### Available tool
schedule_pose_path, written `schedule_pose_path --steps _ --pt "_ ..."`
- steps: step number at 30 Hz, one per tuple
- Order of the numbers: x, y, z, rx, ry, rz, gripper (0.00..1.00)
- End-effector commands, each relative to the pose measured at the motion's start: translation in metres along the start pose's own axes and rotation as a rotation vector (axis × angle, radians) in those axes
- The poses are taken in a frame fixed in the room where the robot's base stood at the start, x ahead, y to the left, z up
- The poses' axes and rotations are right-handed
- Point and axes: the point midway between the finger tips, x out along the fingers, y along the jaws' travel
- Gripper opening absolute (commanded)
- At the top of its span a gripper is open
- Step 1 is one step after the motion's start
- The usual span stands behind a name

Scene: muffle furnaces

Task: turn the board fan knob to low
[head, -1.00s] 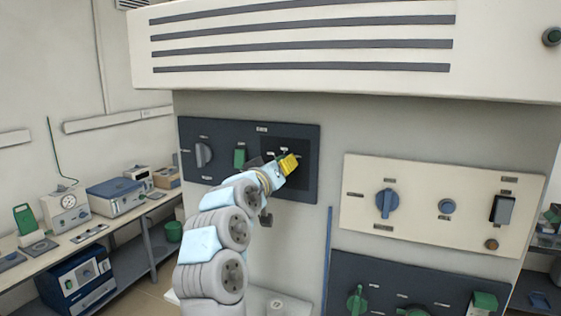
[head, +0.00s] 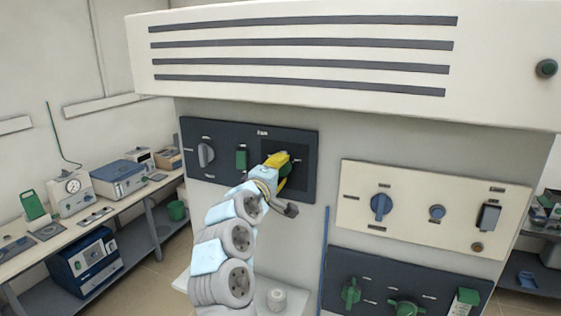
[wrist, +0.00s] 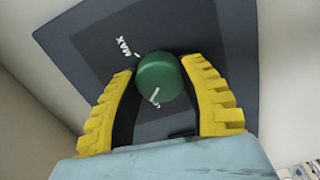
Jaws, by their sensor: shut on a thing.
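The dark panel (head: 226,176) at the left of the cabinet front has a darker square at its right end. A round green knob (wrist: 158,76) sits on this square, with a white mark on its near side and the label MAX at its upper left in the wrist view. My gripper (wrist: 160,72) has its yellow fingers on both sides of the knob, shut on it. In the head view my gripper (head: 278,160) covers most of the knob, and only a bit of green shows (head: 286,169). Its other labels are hidden or too small to read.
The same panel carries a grey knob (head: 206,155) and a green switch (head: 241,158). A cream panel (head: 405,218) with a blue knob (head: 381,206) is at the right. Another dark panel (head: 380,308) with green knobs is below. A bench with instruments stands left.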

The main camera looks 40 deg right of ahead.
Motion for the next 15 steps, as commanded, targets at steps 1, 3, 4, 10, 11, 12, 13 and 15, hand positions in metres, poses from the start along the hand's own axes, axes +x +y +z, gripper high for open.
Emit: schedule_pose_path --steps 1,3,4,10,11,12,13,15 --pt "0.0001 0.0008 -0.0002 -0.039 0.0 -0.001 0.07" --pt "0.0003 -0.0001 -0.0001 -0.094 0.0 -0.002 0.07" --pt "0.0003 -0.0005 -0.0001 -0.115 0.0 -0.002 0.07" --pt "0.0004 -0.0011 0.0004 -0.234 -0.001 -0.001 0.06" --pt "0.0005 -0.001 0.0006 -0.247 -0.001 -0.001 0.06" --pt "0.0006 -0.001 0.0007 -0.264 -0.001 -0.001 0.06" --pt "0.0006 -0.0011 0.0008 -0.275 -0.001 -0.001 0.06" --pt "0.0006 -0.0011 0.0007 -0.296 -0.001 -0.001 0.06"
